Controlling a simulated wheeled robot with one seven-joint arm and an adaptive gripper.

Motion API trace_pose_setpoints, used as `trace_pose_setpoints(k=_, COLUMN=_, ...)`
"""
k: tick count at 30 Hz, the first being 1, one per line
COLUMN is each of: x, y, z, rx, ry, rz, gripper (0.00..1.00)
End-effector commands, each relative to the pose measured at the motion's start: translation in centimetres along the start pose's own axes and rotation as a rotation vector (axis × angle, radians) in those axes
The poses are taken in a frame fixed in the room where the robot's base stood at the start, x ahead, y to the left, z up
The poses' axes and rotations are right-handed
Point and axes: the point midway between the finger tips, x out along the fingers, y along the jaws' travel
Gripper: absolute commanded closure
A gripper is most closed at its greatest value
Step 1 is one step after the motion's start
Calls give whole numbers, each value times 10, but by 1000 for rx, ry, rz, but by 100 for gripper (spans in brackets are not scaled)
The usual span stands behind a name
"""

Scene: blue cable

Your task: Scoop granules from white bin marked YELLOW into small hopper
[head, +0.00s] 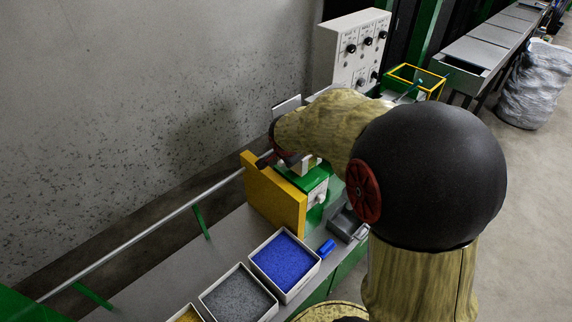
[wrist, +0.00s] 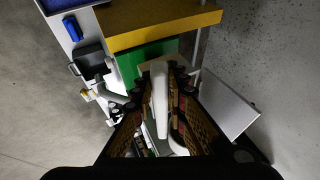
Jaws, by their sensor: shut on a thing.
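A white bin with yellow granules (head: 186,315) is partly in view at the bottom edge of the head view; its marking cannot be read. My gripper (head: 283,157) is over the green machine (head: 316,187) behind a yellow panel (head: 275,200). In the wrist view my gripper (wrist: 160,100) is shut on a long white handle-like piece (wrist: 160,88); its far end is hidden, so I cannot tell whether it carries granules. I cannot clearly make out the small hopper; a pale part (head: 306,166) shows on the machine below my gripper.
A bin of blue granules (head: 285,261) and one of grey granules (head: 238,297) stand on the bench. Beside them are a blue block (head: 326,247) and a dark grey tray (head: 347,225). A metal rail (head: 150,234) runs along the wall side. A control box (head: 354,50) stands behind.

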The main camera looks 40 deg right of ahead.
Motion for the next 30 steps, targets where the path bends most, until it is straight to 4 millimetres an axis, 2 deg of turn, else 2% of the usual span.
trace_pose_setpoints(k=30, x=15, y=7, z=8, rx=-40, ry=93, rz=-19, gripper=100)
